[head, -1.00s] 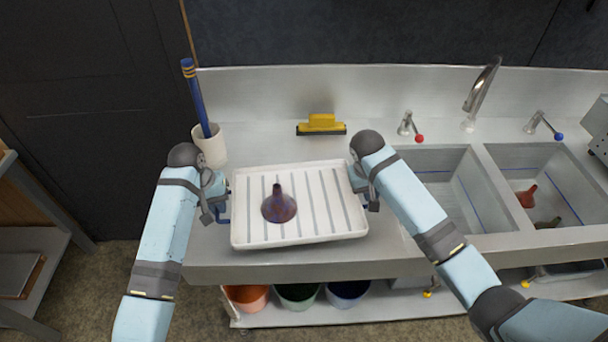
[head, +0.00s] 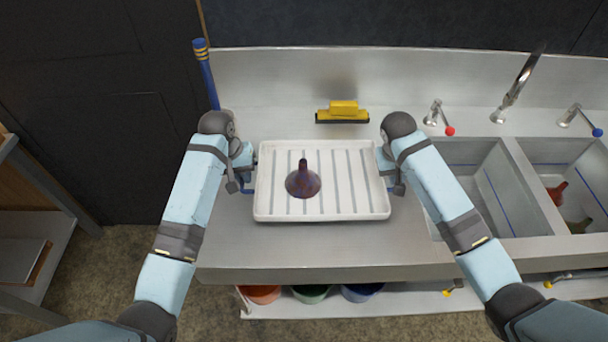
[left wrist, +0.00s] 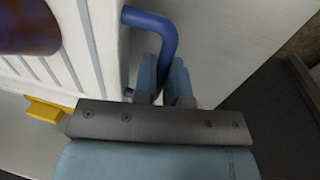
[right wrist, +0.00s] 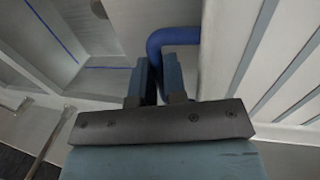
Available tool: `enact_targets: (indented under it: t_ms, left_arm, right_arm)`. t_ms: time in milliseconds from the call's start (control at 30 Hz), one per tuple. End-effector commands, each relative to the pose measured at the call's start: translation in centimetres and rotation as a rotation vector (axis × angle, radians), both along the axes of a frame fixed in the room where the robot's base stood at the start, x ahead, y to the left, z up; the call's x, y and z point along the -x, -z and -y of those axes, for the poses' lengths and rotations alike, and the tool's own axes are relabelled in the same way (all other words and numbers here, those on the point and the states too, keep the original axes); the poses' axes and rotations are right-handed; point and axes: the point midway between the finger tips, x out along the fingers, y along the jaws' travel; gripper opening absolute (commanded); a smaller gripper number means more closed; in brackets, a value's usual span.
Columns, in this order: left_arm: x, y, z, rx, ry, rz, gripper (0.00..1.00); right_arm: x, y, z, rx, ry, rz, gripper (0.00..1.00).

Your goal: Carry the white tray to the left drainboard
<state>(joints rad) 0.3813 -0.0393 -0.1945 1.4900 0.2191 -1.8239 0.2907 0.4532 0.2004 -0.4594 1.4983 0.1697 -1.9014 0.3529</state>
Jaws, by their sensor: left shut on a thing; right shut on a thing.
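The white tray (head: 345,209) has grey stripes and lies level over the left drainboard (head: 330,250), near the wall. I cannot tell whether it touches the surface. A dark purple-brown funnel (head: 303,183) stands in it, left of its middle. My left gripper (head: 247,180) is shut on the tray's left blue handle, which shows in the left wrist view (left wrist: 155,24). My right gripper (head: 391,180) is shut on the right blue handle, which shows in the right wrist view (right wrist: 174,36).
A yellow squeegee (head: 343,108) lies behind the tray. A blue-handled stick (head: 206,75) stands behind my left arm. Two sink basins (head: 470,180) with a faucet (head: 515,88) are at the right. Bare drainboard shows in front of the tray. Several coloured buckets (head: 312,293) stand below.

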Motion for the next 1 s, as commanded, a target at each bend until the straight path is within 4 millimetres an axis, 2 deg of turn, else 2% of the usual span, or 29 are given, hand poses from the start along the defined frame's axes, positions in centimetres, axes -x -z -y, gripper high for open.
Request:
enact_targets:
  t_ms: [367, 1000]
  left_arm:
    - [0.0, 0.8, 0.1, 0.001, 0.001, 0.001, 0.0]
    - [0.0, 5.1, 0.1, 0.001, 0.001, 0.001, 0.0]
  right_arm:
    - [0.0, 0.8, -0.1, -0.001, -0.001, 0.001, 0.0]
    - [0.0, 5.1, -0.1, -0.001, -0.001, 0.001, 0.0]
